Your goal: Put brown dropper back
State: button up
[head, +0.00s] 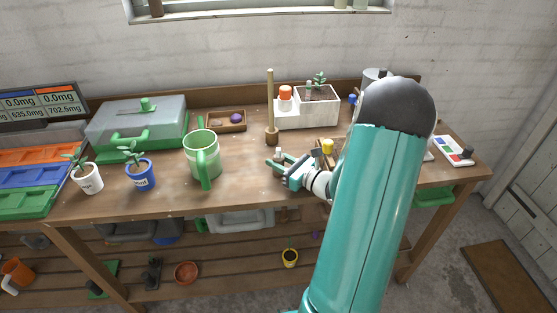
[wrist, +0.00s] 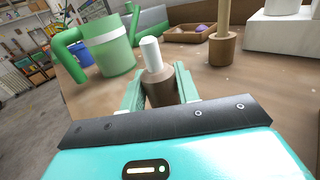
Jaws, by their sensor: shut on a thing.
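The brown dropper (wrist: 160,90) is a brown bottle with a white rubber top. It stands upright between the two fingers of my gripper (wrist: 159,96) in the wrist view, and my gripper is shut on it. In the head view, my gripper (head: 279,166) and the dropper (head: 278,156) are over the front middle of the workbench; I cannot tell whether its base touches the top. A white box (head: 306,114) stands at the back of the bench, holding an orange-capped bottle (head: 285,100), a small brown bottle and a plant. Its inside is mostly hidden.
A tall wooden rod on a base (head: 271,125) stands between my gripper and the bench's back. A green mug (head: 203,157) is to the left, with a small wooden tray (head: 226,122) behind it. A yellow-topped item (head: 327,146) is close on the right. My arm hides part of the right side.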

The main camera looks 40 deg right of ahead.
jog(key=o, duration=1)
jog(key=shift+w+f, duration=0.1)
jog(key=shift+c, duration=0.2)
